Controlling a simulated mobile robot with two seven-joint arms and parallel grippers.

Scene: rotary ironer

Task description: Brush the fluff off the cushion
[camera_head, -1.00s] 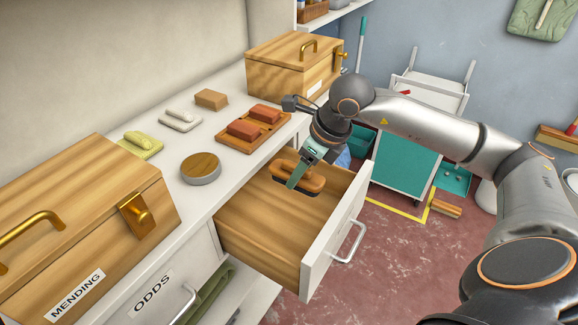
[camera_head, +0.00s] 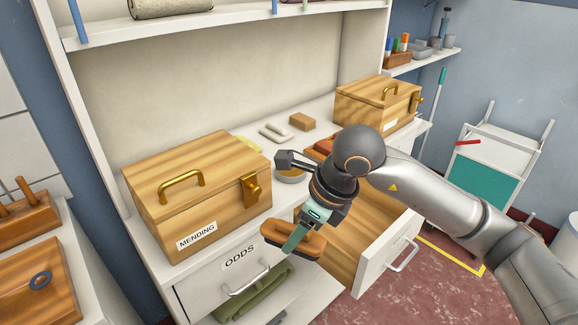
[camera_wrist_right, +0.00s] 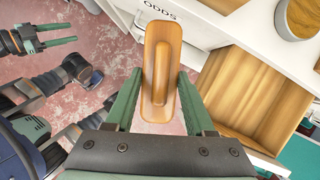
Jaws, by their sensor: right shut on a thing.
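A wooden brush (camera_head: 311,247) with an orange-brown back and a dark underside is in my right gripper (camera_head: 293,243). The gripper is shut on it and holds it in the air in front of the ODDS drawer (camera_head: 225,272). In the right wrist view the brush (camera_wrist_right: 160,60) lies between the green fingers, its long raised handle facing the camera. My left gripper (camera_wrist_right: 62,34) shows at the upper left of that view, its two fingers apart with nothing between them. I cannot make out the cushion or any fluff in these views.
An open, empty-looking wooden drawer (camera_head: 357,222) juts out right of the brush. The MENDING box (camera_head: 165,215) stands on the counter. A folded green cloth (camera_head: 262,288) lies below the ODDS drawer. A trolley (camera_head: 480,185) stands at the right.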

